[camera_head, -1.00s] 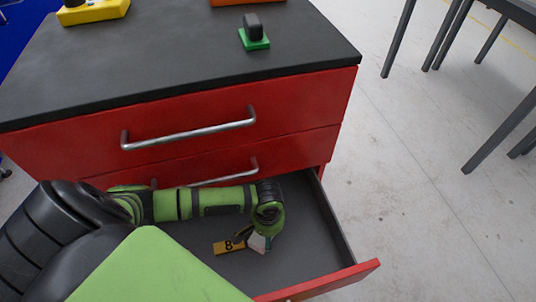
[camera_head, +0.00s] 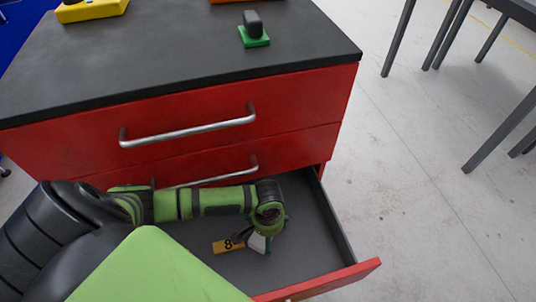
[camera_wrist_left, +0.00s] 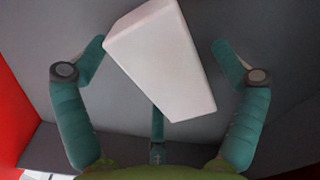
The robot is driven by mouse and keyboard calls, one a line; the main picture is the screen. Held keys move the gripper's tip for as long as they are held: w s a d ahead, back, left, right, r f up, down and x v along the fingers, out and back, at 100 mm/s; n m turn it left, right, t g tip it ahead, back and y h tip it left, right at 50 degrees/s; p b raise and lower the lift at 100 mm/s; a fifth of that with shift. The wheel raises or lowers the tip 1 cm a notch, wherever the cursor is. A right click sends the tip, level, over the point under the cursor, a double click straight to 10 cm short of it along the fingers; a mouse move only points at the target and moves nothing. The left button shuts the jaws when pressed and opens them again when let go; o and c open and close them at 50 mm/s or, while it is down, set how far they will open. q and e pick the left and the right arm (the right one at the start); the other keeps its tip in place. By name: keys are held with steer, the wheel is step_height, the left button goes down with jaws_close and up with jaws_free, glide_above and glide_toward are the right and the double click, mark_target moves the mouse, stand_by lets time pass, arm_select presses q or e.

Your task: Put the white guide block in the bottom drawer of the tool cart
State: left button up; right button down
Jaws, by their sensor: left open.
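The white guide block (camera_wrist_left: 162,62) is in the bottom drawer (camera_head: 305,222), which is pulled open. It looks tilted in the left wrist view, and a small part of it shows in the head view (camera_head: 257,243). My left gripper (camera_head: 264,236) points down into the drawer over the block. In the left wrist view its fingers are spread open on both sides of the block. The left fingertip is close to the block's edge, and I cannot tell if it touches. A gap shows on the right. My right gripper is not in view.
A yellow tag marked 8 (camera_head: 228,246) is beside the gripper in the drawer. Two closed drawers with metal handles (camera_head: 190,132) are above. The black cart top (camera_head: 180,55) holds a green-based piece (camera_head: 254,40) and a yellow piece (camera_head: 92,10). Table legs stand at right.

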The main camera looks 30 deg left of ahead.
arm_select(q)
step_height(320, 180, up, 12)
steer(key=p, duration=0.3)
steer(key=shift+r+p, duration=0.2)
steer(key=shift+p, duration=0.2)
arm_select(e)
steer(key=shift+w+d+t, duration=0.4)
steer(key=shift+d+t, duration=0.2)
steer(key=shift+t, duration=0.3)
